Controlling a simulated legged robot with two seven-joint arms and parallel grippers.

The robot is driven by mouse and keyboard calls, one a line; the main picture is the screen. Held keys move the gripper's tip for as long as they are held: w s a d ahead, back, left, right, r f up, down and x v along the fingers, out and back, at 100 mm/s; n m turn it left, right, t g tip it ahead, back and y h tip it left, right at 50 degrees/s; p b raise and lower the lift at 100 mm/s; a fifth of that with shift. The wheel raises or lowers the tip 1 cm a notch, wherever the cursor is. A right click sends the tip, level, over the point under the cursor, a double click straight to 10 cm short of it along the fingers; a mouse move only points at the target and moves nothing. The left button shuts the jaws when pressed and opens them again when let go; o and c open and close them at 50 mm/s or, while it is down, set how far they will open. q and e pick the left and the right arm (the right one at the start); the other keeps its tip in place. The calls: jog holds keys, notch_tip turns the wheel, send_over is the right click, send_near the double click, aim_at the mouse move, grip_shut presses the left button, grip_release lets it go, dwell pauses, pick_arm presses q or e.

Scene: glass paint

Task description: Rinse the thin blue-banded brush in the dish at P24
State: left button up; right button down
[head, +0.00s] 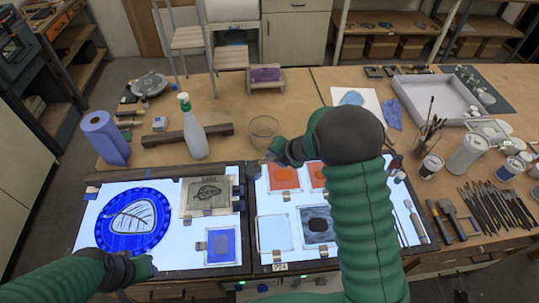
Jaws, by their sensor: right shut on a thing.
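A clear glass dish (264,122) stands on the wooden table just behind the light panels. My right gripper (264,162) is at the back edge of the right panel, in front of the dish and a little below it in the picture. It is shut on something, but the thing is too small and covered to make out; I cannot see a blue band. My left gripper (147,267) is low over the front edge of the left panel, apart from the dish; its fingers are too unclear to read.
Painted glass tiles (284,176) lie on the lit panel. Many brushes (495,208) and a brush jar (426,138) are at the right. My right arm covers part of the panel.

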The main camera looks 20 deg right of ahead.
jog(key=shift+s+r+p, duration=0.1)
jog(key=shift+r+p, duration=2)
jog(key=shift+r, duration=0.25)
